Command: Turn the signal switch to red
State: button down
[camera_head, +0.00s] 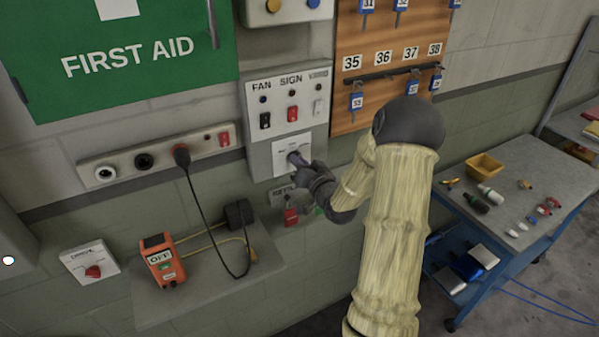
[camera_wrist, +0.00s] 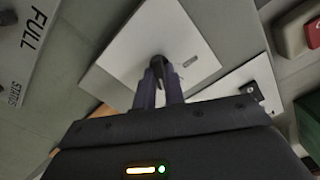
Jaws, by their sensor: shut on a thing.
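A white square switch plate (camera_head: 281,164) is on the wall under the grey FAN and SIGN panel. It also shows in the wrist view (camera_wrist: 135,45). A small dark knob (camera_wrist: 158,62) sticks out from the middle of the plate. My gripper (camera_wrist: 161,82) is shut on this knob, one finger on each side of it. In the head view my gripper (camera_head: 298,159) comes in from the right and covers part of the plate. The plate's lettering is too small to read, so I cannot tell which way the knob points.
The FAN and SIGN panel (camera_head: 275,98) with red, black and white switches is just above. A strip of sockets (camera_head: 124,161) with a plugged cord is at the left. Below are an orange OFF device (camera_head: 162,264) and a red-knob box (camera_head: 74,251). A cluttered cart (camera_head: 458,211) stands right.

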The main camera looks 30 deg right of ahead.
jog(key=n+b, duration=0.8)
jog(key=b, duration=0.3)
jog(key=n+b, duration=0.8)
jog(key=b, duration=0.3)
jog(key=shift+a+f, duration=0.15)
jog(key=c, duration=1.5)
grip_release()
